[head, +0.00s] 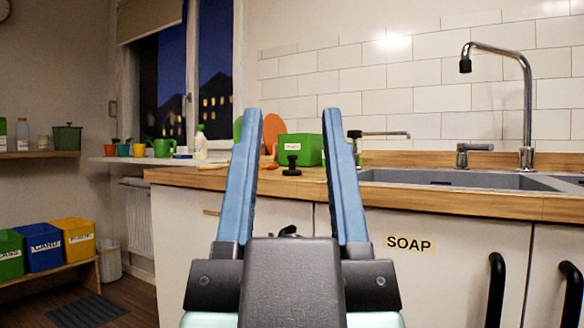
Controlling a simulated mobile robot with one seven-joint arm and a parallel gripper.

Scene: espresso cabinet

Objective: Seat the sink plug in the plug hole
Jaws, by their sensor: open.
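A small black knobbed object (291,166), which looks like the sink plug, stands upright on the wooden counter. In the picture it shows between my fingers, farther away than they are. The grey sink (400,176) is set into the counter at the right. Its floor is hidden by the low viewpoint, so I cannot see the plug hole. My gripper (291,112) is in the foreground, its two blue fingers spread apart and empty, pointing toward the counter.
A green box (300,149) stands behind the plug. A tall chrome tap (527,100) rises behind the sink. The wooden counter edge (460,203) runs across above white cabinet doors with black handles (495,290). Coloured bins (75,240) sit far left.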

